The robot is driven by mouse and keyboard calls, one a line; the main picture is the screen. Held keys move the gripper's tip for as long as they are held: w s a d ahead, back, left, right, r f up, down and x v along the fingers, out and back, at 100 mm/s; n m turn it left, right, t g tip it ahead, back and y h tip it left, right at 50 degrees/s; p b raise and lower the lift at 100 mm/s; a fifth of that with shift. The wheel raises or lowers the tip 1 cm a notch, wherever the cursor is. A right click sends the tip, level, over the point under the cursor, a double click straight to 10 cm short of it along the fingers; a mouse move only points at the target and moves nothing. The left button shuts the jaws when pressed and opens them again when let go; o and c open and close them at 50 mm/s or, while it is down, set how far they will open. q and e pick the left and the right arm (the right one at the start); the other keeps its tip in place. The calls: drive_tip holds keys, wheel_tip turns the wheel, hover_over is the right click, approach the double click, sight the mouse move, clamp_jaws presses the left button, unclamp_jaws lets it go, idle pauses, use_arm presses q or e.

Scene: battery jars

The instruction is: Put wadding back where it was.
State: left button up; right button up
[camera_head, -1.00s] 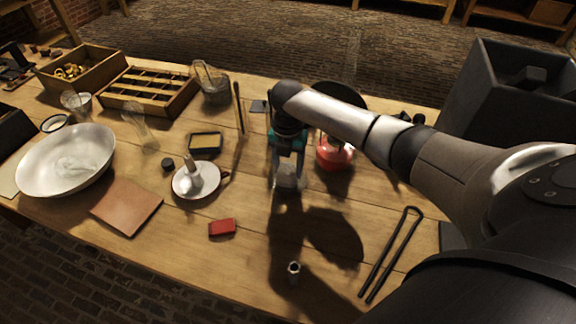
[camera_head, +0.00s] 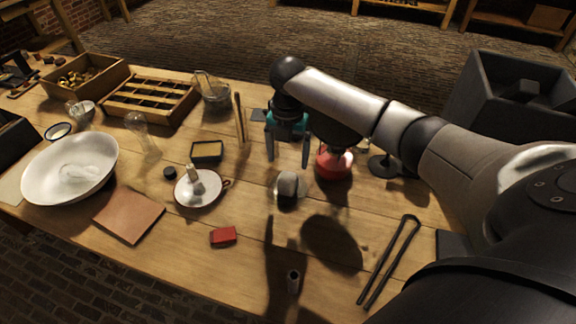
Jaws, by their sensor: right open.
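A grey rounded lump that looks like the wadding (camera_head: 288,183) sits at the middle of the table, in or on a small pale, glassy holder. I cannot tell exactly how deep it sits. My right gripper (camera_head: 287,152) hangs above and just behind it, fingers pointing down and spread apart. Nothing shows between the fingers, and they are clear of the lump. My left gripper is not in the view.
A red vessel (camera_head: 334,165) stands right of the lump. A white candle dish (camera_head: 188,195) and a red block (camera_head: 223,236) lie left. Tongs (camera_head: 372,279) and a small metal cylinder (camera_head: 293,281) lie in front. A white bowl (camera_head: 42,183) is far left.

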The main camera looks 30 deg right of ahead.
sight(288, 175)
drive_tip(key=shift+r+p, duration=0.35)
drive_tip(key=shift+r, duration=2)
drive_tip(key=shift+c, duration=0.3)
